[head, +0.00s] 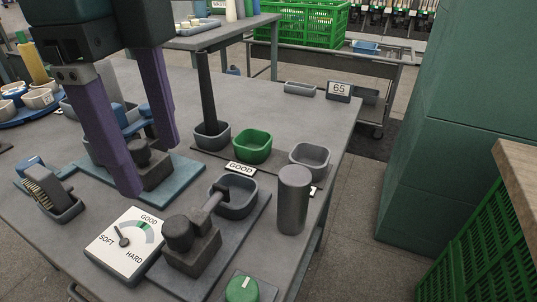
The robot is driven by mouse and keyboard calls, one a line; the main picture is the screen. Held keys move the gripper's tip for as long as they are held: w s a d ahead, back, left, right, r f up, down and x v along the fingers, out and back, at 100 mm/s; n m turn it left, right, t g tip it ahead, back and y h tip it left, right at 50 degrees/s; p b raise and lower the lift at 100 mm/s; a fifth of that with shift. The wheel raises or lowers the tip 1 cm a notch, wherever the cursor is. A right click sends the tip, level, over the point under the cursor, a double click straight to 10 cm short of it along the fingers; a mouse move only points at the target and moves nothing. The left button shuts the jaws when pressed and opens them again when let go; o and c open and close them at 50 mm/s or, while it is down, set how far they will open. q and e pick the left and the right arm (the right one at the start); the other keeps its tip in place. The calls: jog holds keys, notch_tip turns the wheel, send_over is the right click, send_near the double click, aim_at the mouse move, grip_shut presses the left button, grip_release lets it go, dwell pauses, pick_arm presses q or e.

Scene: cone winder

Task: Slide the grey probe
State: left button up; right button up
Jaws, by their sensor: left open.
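A dark grey block with a round knob and a rod, which looks like the grey probe (190,243), sits on a grey base plate beside the dial gauge (125,243). Its rod points toward a grey cup (234,196) on the same plate. The gauge is marked SOFT, GOOD and HARD. My left gripper (150,168) has purple fingers, open and pointing down, behind and left of this probe and apart from it. Its fingers stand around a second dark knobbed block (152,165) on a blue-teal plate (182,188); I cannot tell whether they touch it. My right gripper is not in view.
A grey cylinder (293,200) stands right of the probe's plate. A green bowl (252,146) and grey bowls (309,160) lie behind, near a GOOD label. A brush in a tray (58,203) is at left, a green knob (242,289) in front. The table's back right is mostly clear.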

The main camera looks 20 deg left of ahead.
aim_at(175, 225)
pick_arm(q)
notch_tip(175, 225, down, 10)
jog(key=b, duration=0.3)
jog(key=shift+a+f, duration=0.1)
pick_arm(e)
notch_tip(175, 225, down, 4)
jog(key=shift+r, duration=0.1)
pick_arm(q)
jog(key=shift+c, duration=0.4)
grip_shut()
dwell(0.7)
